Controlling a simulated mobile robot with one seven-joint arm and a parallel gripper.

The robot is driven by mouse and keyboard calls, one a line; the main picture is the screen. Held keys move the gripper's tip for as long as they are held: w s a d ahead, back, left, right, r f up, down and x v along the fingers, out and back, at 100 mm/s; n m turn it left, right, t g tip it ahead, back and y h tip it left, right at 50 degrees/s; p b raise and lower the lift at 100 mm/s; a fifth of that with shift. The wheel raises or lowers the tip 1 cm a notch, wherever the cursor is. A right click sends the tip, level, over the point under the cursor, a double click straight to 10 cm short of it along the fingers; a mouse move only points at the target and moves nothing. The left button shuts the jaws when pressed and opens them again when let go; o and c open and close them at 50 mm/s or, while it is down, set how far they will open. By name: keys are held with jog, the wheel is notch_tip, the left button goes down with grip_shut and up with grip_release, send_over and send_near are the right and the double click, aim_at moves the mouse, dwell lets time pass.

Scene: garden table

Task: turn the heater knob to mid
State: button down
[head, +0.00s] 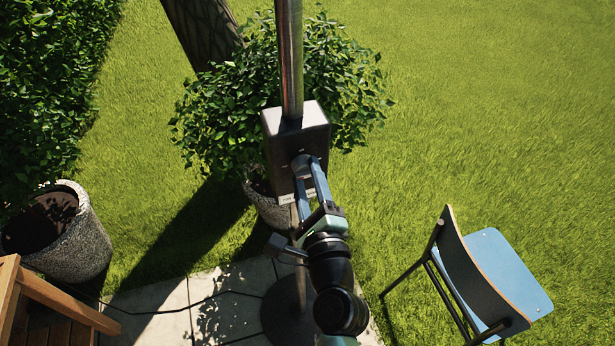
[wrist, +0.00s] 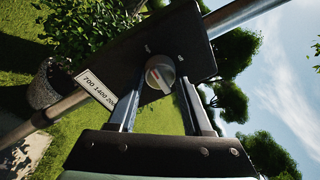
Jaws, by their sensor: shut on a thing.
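The heater's dark control box (head: 297,140) is mounted on a metal pole. In the head view the knob is mostly hidden behind the fingers. A white label (wrist: 97,88) on the box reads 700 1400 and a further number that is partly hidden. Small marks on the panel are too small to read.
The pole (head: 289,55) rises above the box. A potted bush (head: 225,110) stands behind it. A blue chair (head: 490,270) stands at the right, a stone planter (head: 75,240) and a wooden piece of furniture (head: 60,300) at the left. A thin cable crosses the paving. Open grass lies to the right.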

jog(key=shift+f+b, duration=0.15)
jog(key=shift+b, duration=0.2)
jog(key=n+b, duration=0.5)
jog(key=n+y+b, duration=0.1)
jog(key=n+b, duration=0.3)
jog(key=b, duration=0.1)
jog(key=n+b, duration=0.5)
jog(key=shift+d+f+n+t+y+b, duration=0.1)
jog(key=shift+f+n+t+y+b, duration=0.2)
jog(key=shift+t+y+b, duration=0.1)
jog(key=n+b, duration=0.4)
jog(key=n, duration=0.1)
jog(key=shift+r+y, duration=0.2)
jog(key=shift+y, duration=0.2)
jog(key=shift+r+n+b, duration=0.1)
jog(key=shift+n+b, duration=0.2)
jog(key=shift+b, duration=0.05)
jog(key=shift+c, duration=1.6)
grip_release()
